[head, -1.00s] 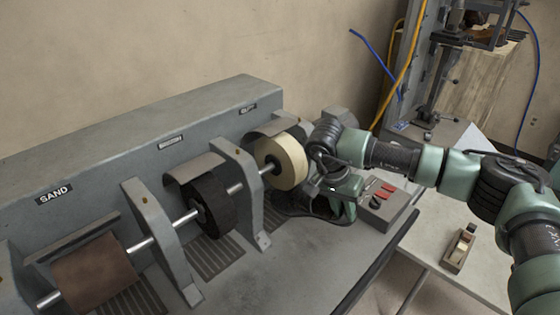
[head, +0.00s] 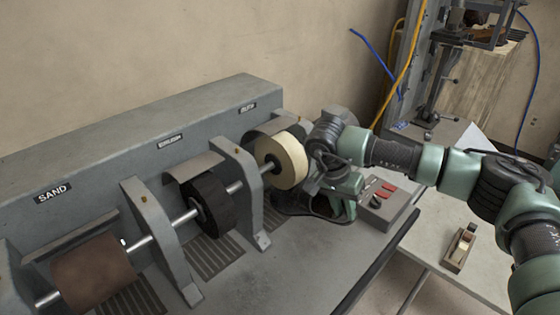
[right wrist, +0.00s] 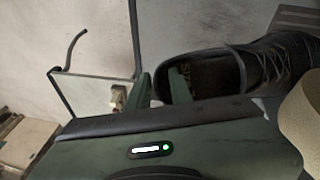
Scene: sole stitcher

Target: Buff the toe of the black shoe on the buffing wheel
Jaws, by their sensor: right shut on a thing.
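The cream buffing wheel (head: 289,160) is at the right end of the grinding machine's shaft. My right gripper (head: 335,203) is just right of the wheel, low over the bench. It is shut on the black shoe (head: 292,202), whose dark side shows below the wheel. In the right wrist view the shoe (right wrist: 285,52) is laced, and the gripper's green fingers (right wrist: 163,88) hold it at the collar by the heel. The wheel (right wrist: 302,118) shows at the right edge, close to the shoe's front. The toe is largely hidden, so contact is unclear. My left gripper is not in view.
A black brush wheel (head: 208,203) and a brown sanding drum (head: 95,270) share the shaft. Grey brackets (head: 245,190) stand beside the wheels. A control box (head: 385,203) with red switches is right of the gripper. A small wooden plane (head: 460,247) lies on the right table.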

